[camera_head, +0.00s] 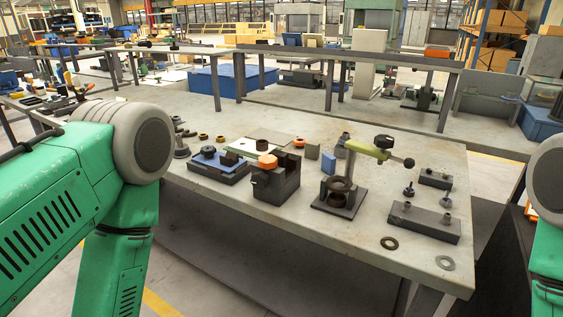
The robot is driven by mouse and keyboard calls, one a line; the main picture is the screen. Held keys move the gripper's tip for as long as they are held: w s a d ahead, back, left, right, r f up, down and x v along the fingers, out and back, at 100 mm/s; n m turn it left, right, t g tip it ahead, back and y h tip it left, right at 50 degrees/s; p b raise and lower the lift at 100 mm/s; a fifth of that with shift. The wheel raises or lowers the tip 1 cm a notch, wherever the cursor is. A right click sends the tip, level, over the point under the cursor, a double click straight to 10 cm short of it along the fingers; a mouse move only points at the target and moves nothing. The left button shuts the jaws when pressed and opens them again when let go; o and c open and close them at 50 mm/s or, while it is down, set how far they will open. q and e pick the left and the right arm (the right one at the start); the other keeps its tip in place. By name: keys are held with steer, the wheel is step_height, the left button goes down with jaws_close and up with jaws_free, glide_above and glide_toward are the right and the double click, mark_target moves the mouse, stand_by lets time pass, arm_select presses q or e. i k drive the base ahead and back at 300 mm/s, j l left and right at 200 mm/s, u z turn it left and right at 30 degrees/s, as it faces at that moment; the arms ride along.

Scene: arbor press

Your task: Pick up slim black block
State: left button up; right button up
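Several dark blocks are on the grey workbench (330,240), and I cannot tell for sure which is the slim black block. A long, low dark block (425,223) with small metal pegs on top lies at the right of the bench. A shorter dark block (435,180) lies behind it, near the right edge. A bulky black block (275,183) with an orange piece on it stands near the middle. My green arms show at the left and right picture edges. Neither gripper is in view.
An arbor press (340,192) with a yellow-green arm stands right of the bulky block. A blue-topped fixture (218,165) is left of it. A dark ring (389,243) and a grey ring (445,263) lie near the front right. The bench's front right is otherwise mostly clear.

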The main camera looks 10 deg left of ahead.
mark_target(283, 157)
steer(key=i+j+z, duration=0.15)
steer(key=j+z, duration=0.15)
steer(key=i+j+z, duration=0.25)
steer(key=j, duration=0.15)
steer(key=j+z, duration=0.55)
steer(key=j, duration=0.15)
